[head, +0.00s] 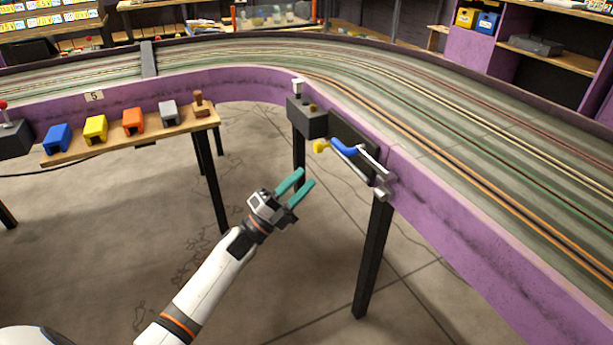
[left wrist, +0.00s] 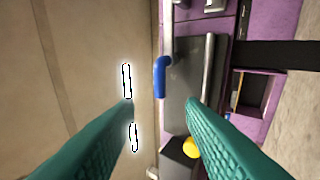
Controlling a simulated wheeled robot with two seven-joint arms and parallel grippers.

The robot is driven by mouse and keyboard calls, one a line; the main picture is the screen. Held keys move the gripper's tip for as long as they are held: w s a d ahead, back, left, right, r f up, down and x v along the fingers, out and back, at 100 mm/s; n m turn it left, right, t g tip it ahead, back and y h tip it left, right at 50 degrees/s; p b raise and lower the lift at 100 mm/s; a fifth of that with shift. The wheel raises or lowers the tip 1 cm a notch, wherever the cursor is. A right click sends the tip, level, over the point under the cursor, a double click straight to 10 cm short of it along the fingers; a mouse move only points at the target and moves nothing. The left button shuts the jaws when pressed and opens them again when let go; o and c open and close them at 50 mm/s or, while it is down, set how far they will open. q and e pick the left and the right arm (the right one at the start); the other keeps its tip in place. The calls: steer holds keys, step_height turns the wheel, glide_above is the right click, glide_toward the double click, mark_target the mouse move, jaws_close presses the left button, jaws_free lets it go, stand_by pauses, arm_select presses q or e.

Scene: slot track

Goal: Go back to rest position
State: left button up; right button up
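My left gripper (head: 301,187) has teal fingers that stand apart with nothing between them. It is in the air in front of the purple track wall, to the lower left of a lever with a blue grip (head: 344,147) and a yellow knob (head: 320,146). It touches neither. In the left wrist view, the two teal fingers (left wrist: 160,103) are spread, and the blue grip (left wrist: 160,76) and yellow knob (left wrist: 191,147) show beyond them. My right gripper is in neither view.
A wooden shelf (head: 62,158) with blue, yellow, orange and grey blocks stands at the left. A dark box (head: 307,120) and a metal bracket (head: 383,184) are on the track wall (head: 440,222). A black leg (head: 374,262) stands right of my gripper. The floor (head: 110,225) at lower left is clear.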

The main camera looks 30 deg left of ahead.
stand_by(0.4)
